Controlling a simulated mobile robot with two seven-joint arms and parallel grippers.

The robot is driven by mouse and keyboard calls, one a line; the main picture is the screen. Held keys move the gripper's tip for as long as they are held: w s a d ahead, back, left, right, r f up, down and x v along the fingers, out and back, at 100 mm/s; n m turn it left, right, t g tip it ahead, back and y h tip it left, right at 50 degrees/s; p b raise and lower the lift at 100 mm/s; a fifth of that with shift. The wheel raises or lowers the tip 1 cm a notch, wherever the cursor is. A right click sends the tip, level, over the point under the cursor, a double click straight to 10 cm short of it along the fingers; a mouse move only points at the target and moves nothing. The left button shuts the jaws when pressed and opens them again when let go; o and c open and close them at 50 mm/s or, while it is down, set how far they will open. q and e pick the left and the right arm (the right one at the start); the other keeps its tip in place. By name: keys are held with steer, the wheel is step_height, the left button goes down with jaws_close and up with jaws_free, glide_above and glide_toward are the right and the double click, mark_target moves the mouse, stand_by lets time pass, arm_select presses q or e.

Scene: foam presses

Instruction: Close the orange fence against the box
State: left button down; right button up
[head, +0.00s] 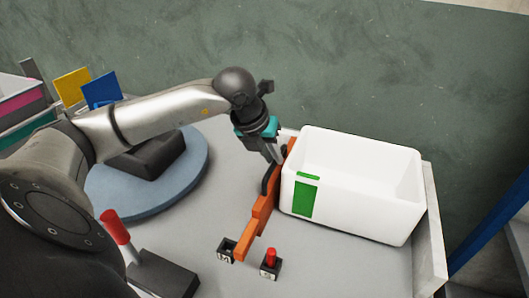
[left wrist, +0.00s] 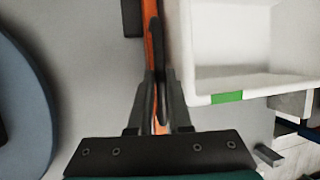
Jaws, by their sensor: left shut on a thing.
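The orange fence (head: 261,207) is a long bar on the grey table, running along the left side of the white box (head: 350,215). In the left wrist view the fence (left wrist: 148,52) runs up from between my fingers, with a narrow gap to the box (left wrist: 242,85). The box is open on top and empty, with a green mark on its front. My left gripper (head: 277,157) is shut on the fence's dark handle near the far end; it also shows in the left wrist view (left wrist: 156,108). My right gripper is not in view.
A round blue turntable (head: 190,178) with a dark block (head: 150,155) stands left of the fence. A red-handled lever (head: 116,226) is at front left. Two small labelled switches (head: 270,262) lie near the fence's near end. A low wall bounds the right edge.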

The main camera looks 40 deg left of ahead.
arm_select(q)
steer(key=shift+d, duration=0.1)
steer(key=c, duration=0.8)
jaws_free()
steer(key=shift+c, duration=0.2)
